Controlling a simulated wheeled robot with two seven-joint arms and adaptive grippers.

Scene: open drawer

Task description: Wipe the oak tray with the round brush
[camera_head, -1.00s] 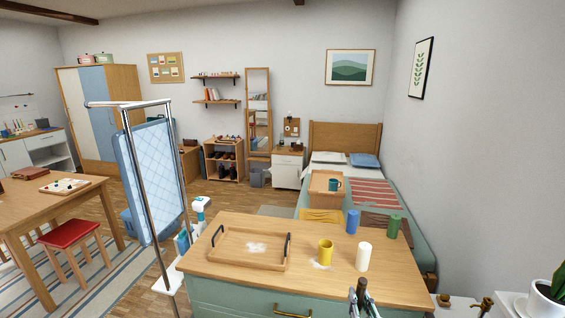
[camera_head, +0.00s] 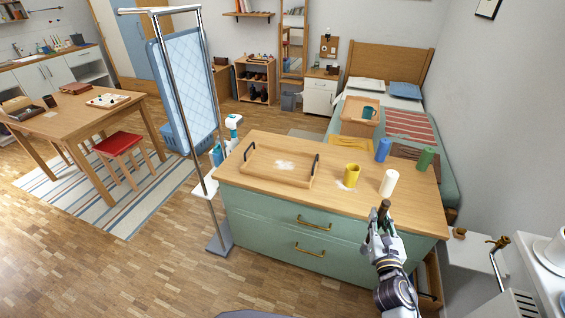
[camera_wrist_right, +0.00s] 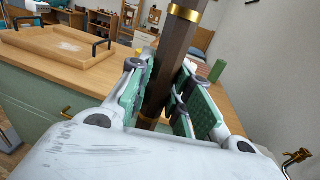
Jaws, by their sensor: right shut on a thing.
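The oak tray (camera_head: 262,177) lies on the green chest's wooden top, with dark handles at its two ends and a white powdery patch (camera_head: 285,165) inside. It also shows at the upper left of the right wrist view (camera_wrist_right: 38,42). My right gripper (camera_head: 381,218) is at the chest's front edge, to the right of the tray and apart from it. It is shut on a dark brown, faceted handle with gold bands (camera_wrist_right: 175,60), which looks like the round brush's. The bristles cannot be made out. My left gripper is out of view.
A yellow mug (camera_head: 351,175) with white powder beside it, a white cylinder (camera_head: 389,183), a blue cylinder (camera_head: 383,150) and a green cylinder (camera_head: 426,159) stand right of the tray. A metal rack (camera_head: 204,110) stands left of the chest (camera_head: 270,215).

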